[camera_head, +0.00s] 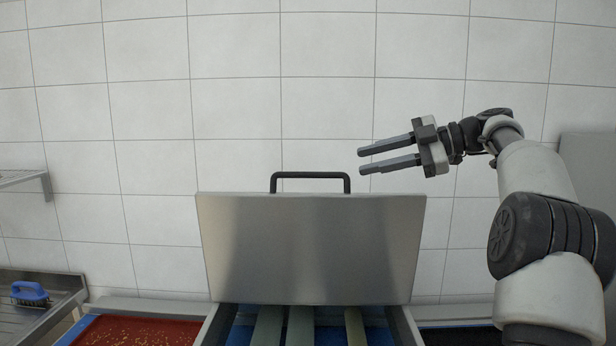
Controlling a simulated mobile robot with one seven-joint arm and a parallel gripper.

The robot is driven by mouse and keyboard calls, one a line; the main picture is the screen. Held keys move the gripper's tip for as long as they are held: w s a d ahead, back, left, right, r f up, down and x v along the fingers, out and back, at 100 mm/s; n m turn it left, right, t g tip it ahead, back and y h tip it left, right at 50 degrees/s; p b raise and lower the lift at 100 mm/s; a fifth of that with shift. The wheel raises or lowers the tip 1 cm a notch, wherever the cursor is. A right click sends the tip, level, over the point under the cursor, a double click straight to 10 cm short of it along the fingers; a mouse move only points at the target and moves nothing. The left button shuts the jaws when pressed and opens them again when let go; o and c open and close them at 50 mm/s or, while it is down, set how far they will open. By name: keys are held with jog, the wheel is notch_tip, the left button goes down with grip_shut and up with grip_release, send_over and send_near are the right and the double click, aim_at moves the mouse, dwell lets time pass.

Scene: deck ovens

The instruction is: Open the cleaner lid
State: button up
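The cleaner lid (315,248) is a brushed metal panel standing raised in the middle of the view. A dark bar handle (311,175) runs along its top edge. Below it, the inside of the cleaner shows, with a blue interior and several pale strips (299,325). My gripper (360,161) is to the right of the handle and a little higher in the picture. Its two fingers point left and are parted, with nothing between them. It appears apart from the handle and the lid.
A red surface with scattered crumbs (135,331) lies at the lower left. A metal tray (68,297) farther left holds a blue brush (29,293). A shelf (22,180) juts in at the left edge. A tiled wall (150,110) stands behind.

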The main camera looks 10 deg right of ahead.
aim_at(314, 174)
jog(key=p+x, duration=0.1)
jog(key=x, duration=1.4)
jog(key=shift+w+a+f, duration=0.1)
jog(key=shift+a+f, duration=0.05)
jog(key=shift+a, duration=0.2)
grip_shut()
